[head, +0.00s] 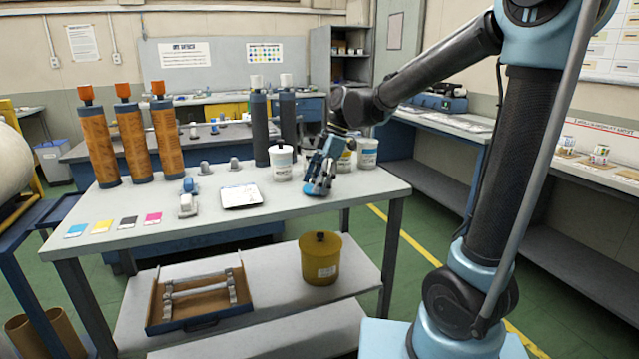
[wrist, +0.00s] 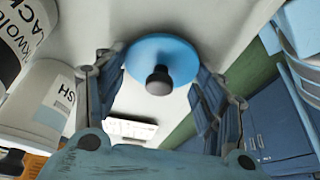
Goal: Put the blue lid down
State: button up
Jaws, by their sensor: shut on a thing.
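The blue lid (wrist: 140,54), a round disc with a black knob (wrist: 158,80), shows between my fingers in the wrist view. My gripper (head: 319,182) is at the front right of the grey table (head: 270,212), fingers pointing down, shut on the lid.
A white tub (head: 282,165) stands left of my gripper, and another white tub (head: 367,154) behind it to the right. A white tablet-like panel (head: 240,196) lies to the left. A yellow bucket (head: 320,262) stands on the shelf below. The tabletop's front right is clear.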

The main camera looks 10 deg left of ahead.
jog(key=o, duration=0.9)
jog(key=shift+c, duration=0.2)
jog(key=v, duration=1.2)
jog(key=s+d+f+m+t, duration=0.1)
jog(key=s+d+f+m, duration=0.1)
jog(key=d+f+m, duration=0.3)
jog(key=s+d+f+m+t+h, duration=0.1)
jog(key=s+d+m, duration=0.15)
jog(key=d, duration=0.45)
jog(key=s+d+f+m+t, duration=0.1)
jog(key=s+d+f+m, duration=0.1)
jog(key=d+m, duration=0.3)
jog(key=s+d+f+m+h, duration=0.1)
jog(key=s+d+f+m, duration=0.4)
jog(key=d+f, duration=0.2)
jog(key=s+d+f+m+t+h, duration=0.1)
jog(key=s+d+f+m+h, duration=0.1)
jog(key=s+d+f+m, duration=0.4)
notch_tip(320, 180, down, 2)
jog(key=shift+s+d+f+t, duration=0.15)
jog(key=shift+d+t, duration=0.15)
jog(key=shift+d, duration=0.9)
